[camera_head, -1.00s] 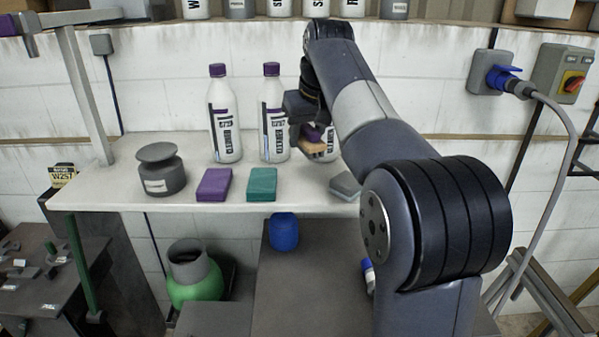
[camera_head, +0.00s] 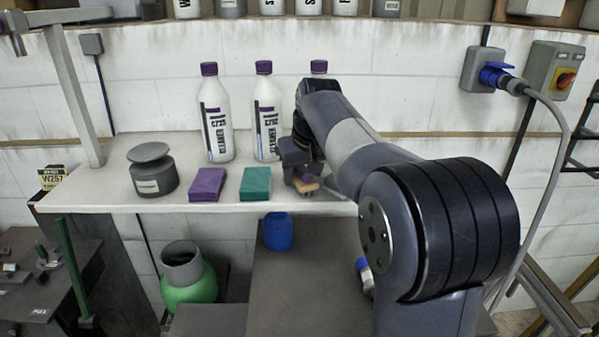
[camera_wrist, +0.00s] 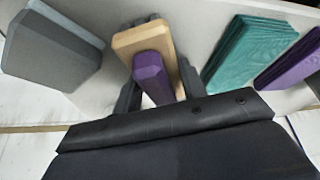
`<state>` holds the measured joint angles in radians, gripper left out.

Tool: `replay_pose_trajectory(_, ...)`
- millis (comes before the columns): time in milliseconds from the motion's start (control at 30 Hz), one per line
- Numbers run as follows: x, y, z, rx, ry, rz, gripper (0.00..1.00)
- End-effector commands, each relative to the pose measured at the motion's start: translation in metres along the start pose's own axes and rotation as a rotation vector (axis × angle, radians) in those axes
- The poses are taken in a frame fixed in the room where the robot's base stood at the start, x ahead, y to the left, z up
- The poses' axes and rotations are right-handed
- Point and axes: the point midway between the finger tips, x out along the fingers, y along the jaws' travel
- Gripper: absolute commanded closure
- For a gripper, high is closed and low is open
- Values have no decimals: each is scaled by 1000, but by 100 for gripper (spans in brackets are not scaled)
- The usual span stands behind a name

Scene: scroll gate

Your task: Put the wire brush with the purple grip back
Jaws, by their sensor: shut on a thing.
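The wire brush, with a tan wooden block (camera_head: 307,186) and a purple grip (camera_wrist: 151,75), is in my gripper (camera_head: 299,172). In the wrist view the fingers of my gripper (camera_wrist: 160,88) close on both sides of the purple grip. The brush is low over the white shelf (camera_head: 110,194), right of the teal block. I cannot tell if it touches the shelf. Its bristles are not visible.
A teal block (camera_head: 256,184) and a purple block (camera_head: 207,184) lie to the left. A grey block (camera_wrist: 52,48) lies on the brush's other side, mostly behind my arm in the head view. White bottles (camera_head: 216,130) stand behind; a grey pot (camera_head: 152,176) stands far left.

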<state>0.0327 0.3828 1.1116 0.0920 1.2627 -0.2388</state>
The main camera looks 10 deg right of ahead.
Motion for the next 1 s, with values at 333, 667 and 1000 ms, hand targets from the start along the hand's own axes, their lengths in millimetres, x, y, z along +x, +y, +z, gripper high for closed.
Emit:
replay_pose_trajectory(333, 1, 0, 0, 0, 0, 0, 47)
replay_pose_trajectory(667, 1, 0, 0, 0, 0, 0, 39)
replay_pose_trajectory(1000, -46, 0, -1, 0, 5, 1, 39)
